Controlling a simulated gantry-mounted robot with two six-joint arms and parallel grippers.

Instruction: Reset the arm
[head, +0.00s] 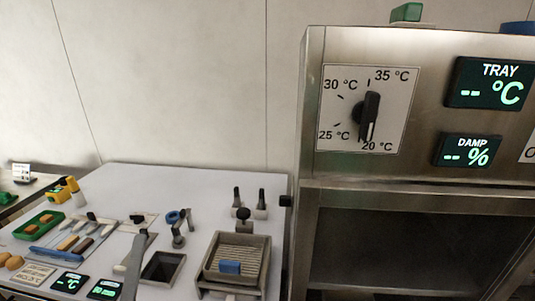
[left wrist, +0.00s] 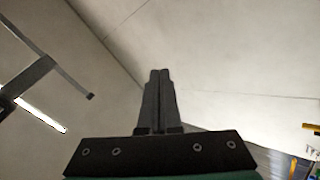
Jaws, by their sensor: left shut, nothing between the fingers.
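My left gripper (head: 142,236) appears as a narrow grey shape rising from the bottom edge of the head view, in front of the white table. In the left wrist view its two dark fingers (left wrist: 160,75) are together, with nothing between them. They point toward a plain pale wall and touch nothing visible there. My right gripper is not clearly in view.
The white table (head: 150,180) holds a green tray (head: 28,228), a blue rack of bars, a dark square bin (head: 163,268) and a grey mesh tray (head: 212,258) with a blue block (head: 230,267). A steel cabinet (head: 430,180) with a dial (head: 367,115) stands right.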

